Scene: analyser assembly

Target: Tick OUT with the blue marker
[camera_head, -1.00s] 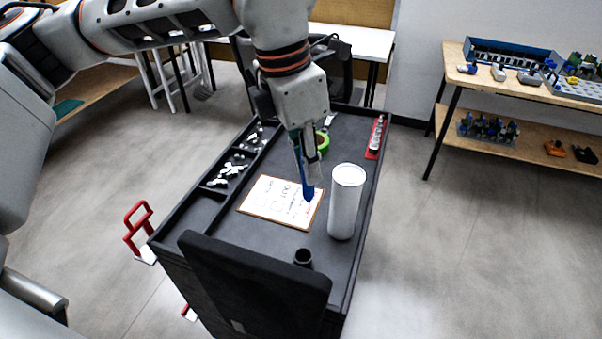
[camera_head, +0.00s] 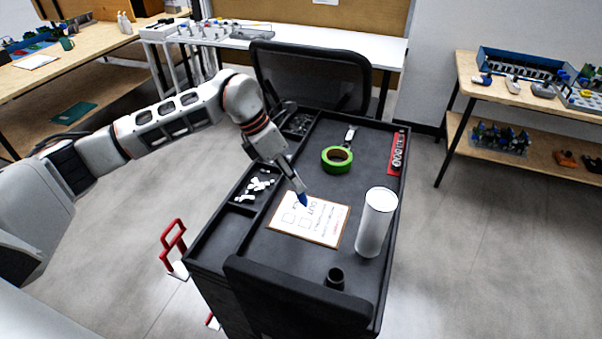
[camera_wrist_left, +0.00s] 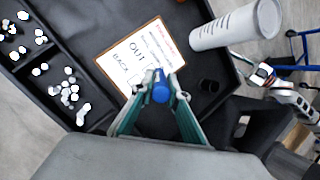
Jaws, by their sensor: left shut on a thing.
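A card on a brown clipboard (camera_head: 322,238) lies on the black cart top. It bears the words OUT and BACK, each with a checkbox; no tick can be made out. My left gripper (camera_head: 293,184) is shut on the blue marker (camera_head: 302,199), which points down over the card's far edge near the boxes. In the left wrist view the marker's blue end (camera_wrist_left: 160,92) sits between the fingers, in front of the card (camera_wrist_left: 140,52), and hides part of it. I cannot tell whether the tip touches the card.
A white cylinder (camera_head: 376,222) stands right of the card, and a small black cup (camera_head: 335,278) in front. Green tape (camera_head: 337,159) and a red strip holder (camera_head: 398,152) lie farther back. A side tray holds white pieces (camera_head: 254,188). A chair (camera_head: 310,78) stands behind the cart.

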